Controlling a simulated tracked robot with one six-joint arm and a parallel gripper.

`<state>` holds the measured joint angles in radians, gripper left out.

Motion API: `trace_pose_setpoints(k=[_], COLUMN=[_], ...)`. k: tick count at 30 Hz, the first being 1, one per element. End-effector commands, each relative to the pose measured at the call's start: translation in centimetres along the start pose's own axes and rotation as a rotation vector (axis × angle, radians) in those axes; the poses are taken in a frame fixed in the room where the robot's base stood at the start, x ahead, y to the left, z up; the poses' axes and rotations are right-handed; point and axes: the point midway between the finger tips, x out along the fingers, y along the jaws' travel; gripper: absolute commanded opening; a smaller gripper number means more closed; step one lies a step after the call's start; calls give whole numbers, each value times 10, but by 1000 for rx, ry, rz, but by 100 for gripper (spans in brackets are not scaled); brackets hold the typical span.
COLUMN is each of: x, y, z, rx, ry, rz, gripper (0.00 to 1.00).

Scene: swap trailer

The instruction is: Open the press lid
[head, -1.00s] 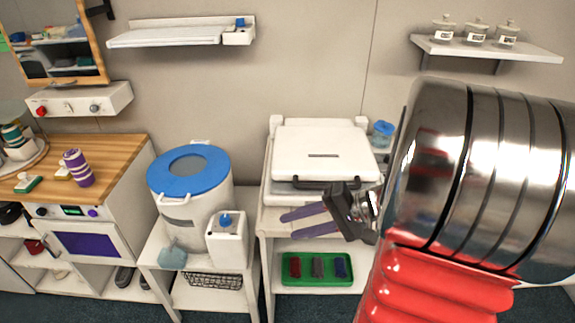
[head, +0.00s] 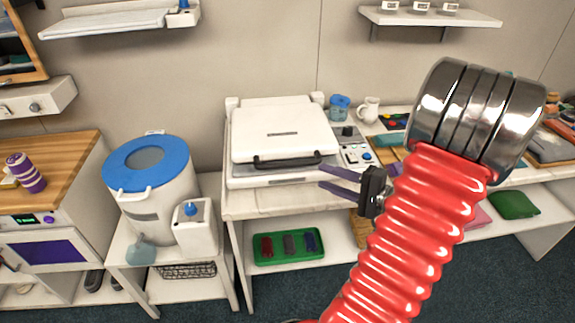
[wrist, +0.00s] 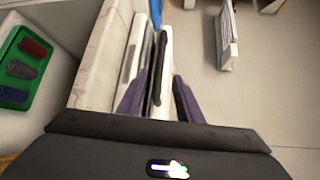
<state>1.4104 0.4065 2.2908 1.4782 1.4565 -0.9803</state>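The white press (head: 236,165) stands on the white bench with its lid (head: 283,126) down. A black bar handle (head: 290,160) runs along the lid's front edge. My gripper (head: 320,178) is open and empty. Its two purple fingers point left, with their tips near the handle's right end in the head view. In the wrist view the dark handle (wrist: 158,70) and the white press lid (wrist: 166,75) appear between the lines of the open fingers (wrist: 160,82). I cannot tell how far the fingertips are from the handle.
A white bucket with a blue lid (head: 150,160) stands left. A green tray (head: 290,248) lies on the shelf below the press. A control box (head: 357,155), a blue-lidded jar (head: 340,107) and a white jug (head: 368,110) are right of the press. A wall shelf (head: 430,17) hangs above.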

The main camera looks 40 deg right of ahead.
Motion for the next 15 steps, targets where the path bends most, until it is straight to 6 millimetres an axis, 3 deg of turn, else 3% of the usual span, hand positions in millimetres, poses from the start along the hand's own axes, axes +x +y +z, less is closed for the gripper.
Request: trace_pose_setpoints(k=[8, 15], x=[11, 38], y=[0, 0], z=[0, 1], rx=[0, 0], ry=[-2, -4], rz=[1, 1], gripper=[33, 33])
